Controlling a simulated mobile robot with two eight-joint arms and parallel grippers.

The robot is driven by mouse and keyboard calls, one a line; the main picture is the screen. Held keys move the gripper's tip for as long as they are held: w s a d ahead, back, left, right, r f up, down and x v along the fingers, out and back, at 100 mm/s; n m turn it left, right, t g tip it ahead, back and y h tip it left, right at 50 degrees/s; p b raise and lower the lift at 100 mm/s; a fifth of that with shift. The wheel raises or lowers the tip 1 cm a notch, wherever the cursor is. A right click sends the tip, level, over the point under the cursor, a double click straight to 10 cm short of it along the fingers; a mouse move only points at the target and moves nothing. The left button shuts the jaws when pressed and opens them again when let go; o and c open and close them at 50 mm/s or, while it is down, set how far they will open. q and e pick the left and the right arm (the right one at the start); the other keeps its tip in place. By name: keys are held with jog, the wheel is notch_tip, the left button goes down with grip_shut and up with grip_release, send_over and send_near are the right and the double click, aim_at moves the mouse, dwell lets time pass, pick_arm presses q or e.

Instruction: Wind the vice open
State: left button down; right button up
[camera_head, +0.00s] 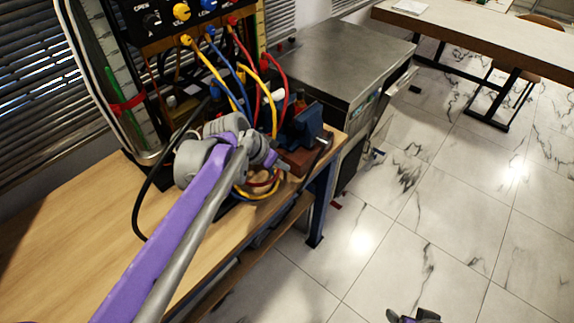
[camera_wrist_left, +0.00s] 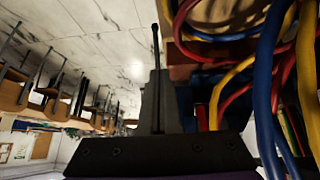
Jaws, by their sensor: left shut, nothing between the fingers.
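The blue vice (camera_head: 303,126) stands on a reddish-brown block at the right end of the wooden bench. A dark handle bar (camera_head: 321,152) slants down at its front, by the bench edge. My left gripper (camera_head: 282,165) is shut and empty, just left of and in front of the vice. I cannot tell whether it touches it. In the left wrist view, a thin dark rod (camera_wrist_left: 156,45), likely the handle, rises beyond the dark gripper finger (camera_wrist_left: 155,105). The vice jaws are mostly hidden. My right gripper (camera_head: 414,316) shows only partly at the bottom edge, away from the bench.
Red, yellow and blue cables (camera_head: 238,82) hang from the black panel (camera_head: 165,22) close around my left gripper. They also crowd the left wrist view (camera_wrist_left: 265,90). A grey metal cabinet (camera_head: 335,55) stands behind the vice. The marble floor (camera_head: 440,210) is open to the right.

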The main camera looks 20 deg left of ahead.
aim_at(303, 181)
pick_arm(q)
jog(key=x, duration=0.3)
jog(key=b+x, duration=0.1)
jog(key=x, duration=0.7)
jog(key=shift+w+d+r, duration=0.15)
jog(key=shift+d, duration=0.2)
jog(key=shift+w+d+f+t+b, duration=0.1)
jog(key=shift+w+f+t+b, duration=0.2)
jog(key=shift+f+t+b, duration=0.4)
jog(key=shift+r, duration=0.15)
